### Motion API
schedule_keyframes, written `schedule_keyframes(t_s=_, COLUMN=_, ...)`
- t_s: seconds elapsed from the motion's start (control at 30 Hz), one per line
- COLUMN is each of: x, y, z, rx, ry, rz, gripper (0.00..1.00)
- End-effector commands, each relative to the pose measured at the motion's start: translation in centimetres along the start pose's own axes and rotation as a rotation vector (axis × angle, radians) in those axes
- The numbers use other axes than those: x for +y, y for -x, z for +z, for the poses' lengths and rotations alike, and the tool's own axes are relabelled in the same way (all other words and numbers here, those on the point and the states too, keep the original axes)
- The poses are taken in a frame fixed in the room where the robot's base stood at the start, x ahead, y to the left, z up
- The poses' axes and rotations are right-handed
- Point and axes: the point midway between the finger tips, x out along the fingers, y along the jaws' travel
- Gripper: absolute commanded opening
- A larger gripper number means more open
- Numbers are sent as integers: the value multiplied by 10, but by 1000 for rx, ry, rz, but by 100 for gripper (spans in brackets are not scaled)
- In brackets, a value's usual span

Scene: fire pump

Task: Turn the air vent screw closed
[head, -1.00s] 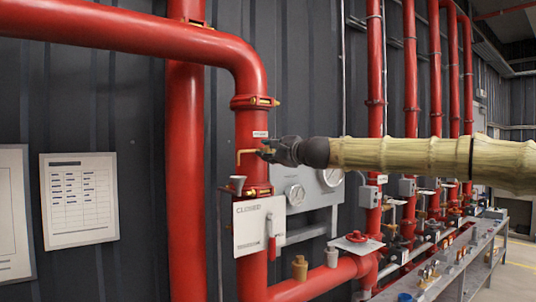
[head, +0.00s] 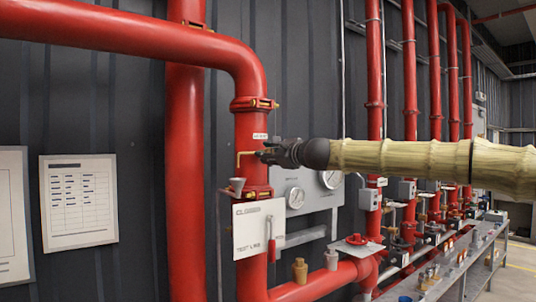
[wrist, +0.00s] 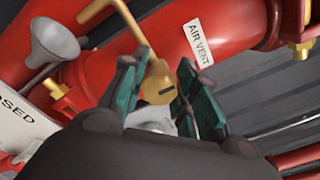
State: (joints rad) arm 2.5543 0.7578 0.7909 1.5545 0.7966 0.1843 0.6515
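The brass air vent screw (wrist: 160,86), a round head with a dark slot and a bent brass spout, is on the red vertical pipe beside the "AIR VENT" label (wrist: 198,42). My gripper (wrist: 163,88) reaches it from the right in the head view (head: 268,153). Its two teal-padded fingers flank the screw head on both sides with almost no gap, and it looks shut on it. The exact contact is partly hidden. In the head view the spout (head: 246,158) points left and down, and the gripper covers the screw head.
A grey funnel (head: 236,186) and a "CLOSED" sign (head: 252,232) are just below. Pressure gauges (head: 295,197) on a grey panel are behind my arm. A red handwheel (head: 357,240) and several red pipes (head: 410,90) stand to the right.

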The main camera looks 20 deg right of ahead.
Motion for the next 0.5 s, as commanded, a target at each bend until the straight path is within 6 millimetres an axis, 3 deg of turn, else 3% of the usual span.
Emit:
schedule_keyframes(t_s=0.1, x=0, y=0, z=0, rx=0, ry=0, rz=0, gripper=51)
schedule_keyframes(t_s=0.5, x=0, y=5, z=1, rx=-1, ry=1, rz=0, gripper=51)
